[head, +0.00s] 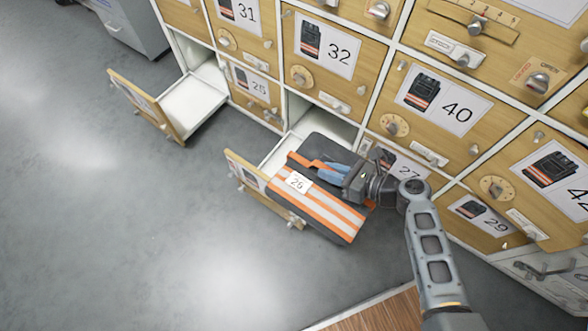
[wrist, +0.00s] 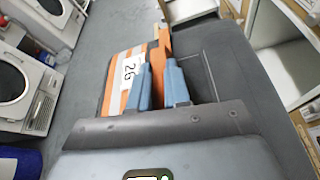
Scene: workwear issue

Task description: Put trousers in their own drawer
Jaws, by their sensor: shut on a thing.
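The folded trousers (head: 322,189) are dark grey with orange and white stripes and a white tag reading 26. They lie across the top of an open drawer (head: 245,170), overhanging its right side; I cannot tell whether they rest on it. This drawer sits below the door marked 32, left of drawer 27; its own number is not readable. My gripper (head: 328,171) has blue fingers shut on an orange part of the trousers. In the wrist view the trousers (wrist: 225,70) spread around the fingers (wrist: 160,85), and the tag shows at left.
Another open drawer (head: 190,105) at the left looks empty and white inside. Closed numbered drawers, including 27 (head: 405,168) and 40 (head: 440,105), fill the cabinet wall. Grey floor (head: 120,230) is free at the left. A wooden surface (head: 385,312) stands at the bottom.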

